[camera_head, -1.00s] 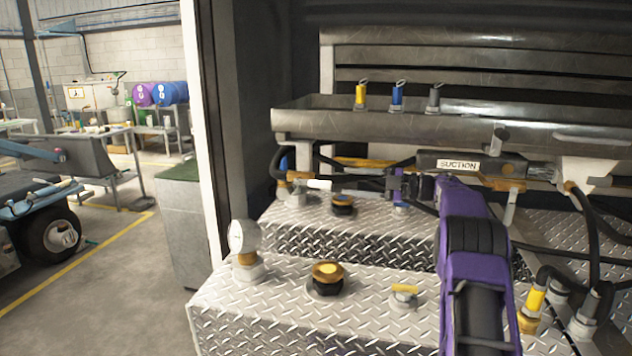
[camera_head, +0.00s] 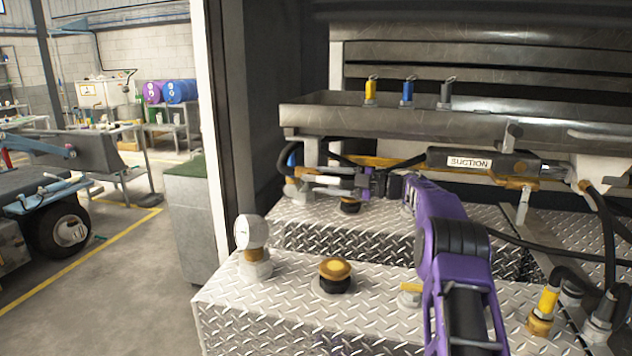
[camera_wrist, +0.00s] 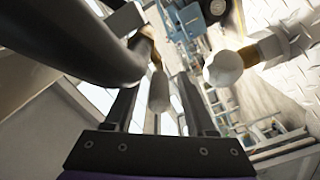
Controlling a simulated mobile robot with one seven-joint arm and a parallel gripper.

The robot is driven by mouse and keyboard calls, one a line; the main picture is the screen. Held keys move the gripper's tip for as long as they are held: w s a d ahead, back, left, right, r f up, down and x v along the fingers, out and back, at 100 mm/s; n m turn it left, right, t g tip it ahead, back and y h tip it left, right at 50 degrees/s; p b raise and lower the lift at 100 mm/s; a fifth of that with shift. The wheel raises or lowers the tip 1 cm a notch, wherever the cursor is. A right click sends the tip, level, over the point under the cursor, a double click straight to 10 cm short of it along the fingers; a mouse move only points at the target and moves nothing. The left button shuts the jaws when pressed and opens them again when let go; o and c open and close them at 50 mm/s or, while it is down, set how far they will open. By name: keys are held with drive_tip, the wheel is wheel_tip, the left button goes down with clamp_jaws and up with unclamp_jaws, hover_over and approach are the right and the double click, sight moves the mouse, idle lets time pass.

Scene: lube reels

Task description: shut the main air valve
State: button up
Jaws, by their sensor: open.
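A pale grey lever (camera_wrist: 158,92) hangs from a brass fitting (camera_wrist: 146,48) in the wrist view; it looks like the handle of the air valve. My gripper (camera_wrist: 157,86) is open, with one dark finger on each side of the lever. I cannot tell whether either finger touches it. In the head view my gripper (camera_head: 347,182) reaches left under the steel trough, near brass and pale fittings (camera_head: 300,180) at the left end of the pipework. The valve's details are too small to tell there.
A black hose (camera_wrist: 75,40) passes close to my left finger in the wrist view. The steel trough (camera_head: 350,118) overhangs the pipework.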

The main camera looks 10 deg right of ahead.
drive_tip(key=shift+x, duration=1.4)
clamp_jaws()
idle(0.4)
